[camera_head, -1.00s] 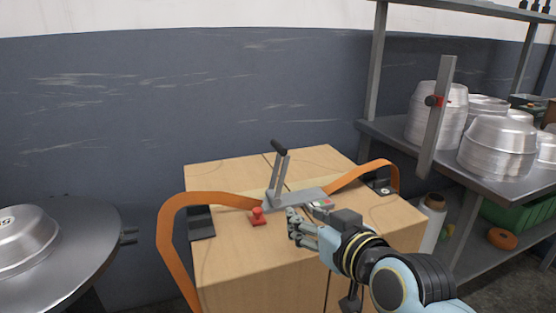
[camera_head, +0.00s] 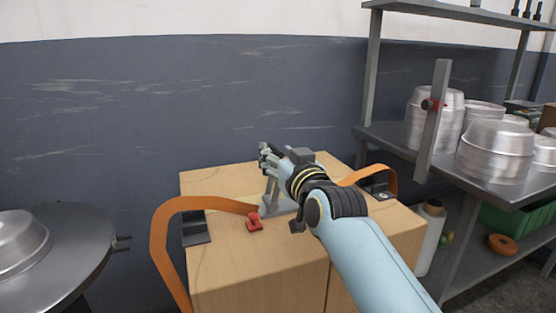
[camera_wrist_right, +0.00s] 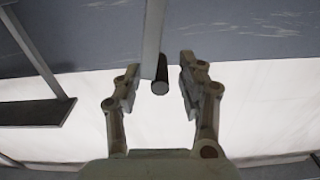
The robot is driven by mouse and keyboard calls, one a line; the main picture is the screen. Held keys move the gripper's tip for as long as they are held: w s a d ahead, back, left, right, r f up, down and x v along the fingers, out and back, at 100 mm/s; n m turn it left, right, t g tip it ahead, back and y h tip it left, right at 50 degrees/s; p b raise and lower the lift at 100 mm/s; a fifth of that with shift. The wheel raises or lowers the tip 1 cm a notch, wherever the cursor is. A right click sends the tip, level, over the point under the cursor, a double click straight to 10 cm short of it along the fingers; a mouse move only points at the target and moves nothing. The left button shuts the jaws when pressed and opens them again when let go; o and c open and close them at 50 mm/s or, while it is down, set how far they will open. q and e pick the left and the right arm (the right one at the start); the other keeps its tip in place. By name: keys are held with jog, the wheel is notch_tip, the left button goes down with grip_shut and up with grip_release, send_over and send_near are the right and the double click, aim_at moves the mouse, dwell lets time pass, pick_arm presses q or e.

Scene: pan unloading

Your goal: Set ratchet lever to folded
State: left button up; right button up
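The ratchet's grey lever (camera_head: 270,188) stands raised from its metal base (camera_head: 277,207) on a wooden box. Its top end is mostly hidden by my right gripper (camera_head: 268,155) in the head view. In the right wrist view, the lever's black handle (camera_wrist_right: 160,78) lies between the two fingers of my right gripper (camera_wrist_right: 157,88). The fingers are open, with a gap on each side of the handle. My left gripper is not in view.
An orange strap (camera_head: 190,204) runs from the ratchet over the box (camera_head: 225,178). A red piece (camera_head: 254,222) sits in front of the ratchet. A shelf (camera_head: 395,135) with metal pans stands right; a round metal table (camera_head: 75,262) is left.

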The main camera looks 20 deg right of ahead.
jog(key=shift+w, duration=0.15)
jog(key=shift+c, duration=0.5)
grip_shut()
